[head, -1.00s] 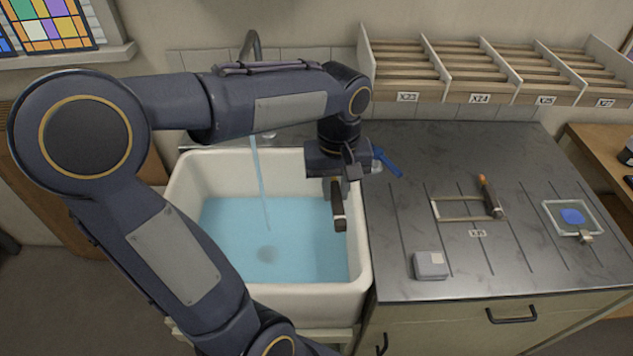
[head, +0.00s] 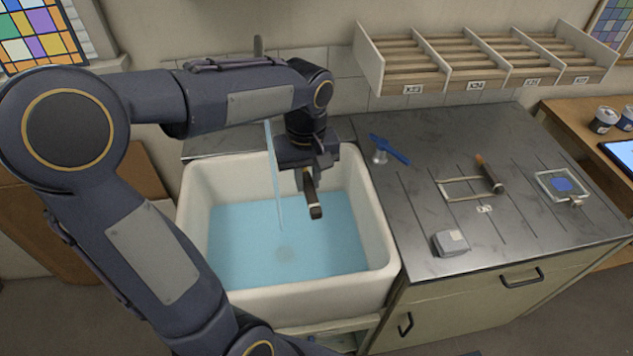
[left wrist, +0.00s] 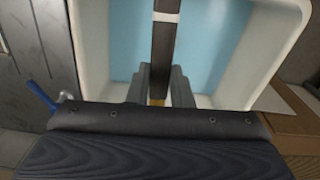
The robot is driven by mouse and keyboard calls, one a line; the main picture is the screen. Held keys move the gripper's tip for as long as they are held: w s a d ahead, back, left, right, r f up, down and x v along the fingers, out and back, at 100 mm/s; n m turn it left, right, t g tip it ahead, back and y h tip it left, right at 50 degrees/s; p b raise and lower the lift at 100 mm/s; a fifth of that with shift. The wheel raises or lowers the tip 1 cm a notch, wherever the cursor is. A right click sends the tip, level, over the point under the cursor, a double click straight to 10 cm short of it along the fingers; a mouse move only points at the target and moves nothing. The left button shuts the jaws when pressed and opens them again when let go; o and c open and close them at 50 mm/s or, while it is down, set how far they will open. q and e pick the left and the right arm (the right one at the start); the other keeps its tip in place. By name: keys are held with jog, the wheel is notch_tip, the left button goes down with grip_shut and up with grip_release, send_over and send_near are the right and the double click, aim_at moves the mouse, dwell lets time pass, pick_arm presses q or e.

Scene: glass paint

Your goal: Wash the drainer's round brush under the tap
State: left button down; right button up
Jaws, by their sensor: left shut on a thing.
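My left gripper (head: 306,172) is shut on a dark brush (head: 313,198) over the right half of the white sink (head: 392,238). The brush hangs down, tilted, above the blue water (head: 270,262). In the left wrist view, the brush (left wrist: 164,40) shows as a dark bar with a white band between the fingers (left wrist: 158,85). The tap (head: 258,46) is mostly hidden behind my arm. Its water stream (head: 274,180) falls just left of the brush and appears apart from it. My right gripper is not in view.
The drainer (head: 410,215) right of the sink holds a blue lever on a metal post (head: 388,150), another brush on a frame (head: 489,172), a grey block (head: 451,243) and a glass dish with a blue pad (head: 562,186). A divided rack (head: 485,60) stands behind.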

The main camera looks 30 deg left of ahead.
pick_arm(q)
jog(key=w+a+f, duration=0.2)
jog(key=a, duration=0.7)
jog(key=shift+a, duration=0.4)
jog(key=shift+w, duration=0.15)
dwell(0.4)
jog(key=shift+w+d, duration=0.15)
jog(key=shift+w, duration=0.35)
jog(key=shift+s, duration=0.2)
jog(key=shift+s, duration=0.45)
jog(key=shift+w, duration=0.2)
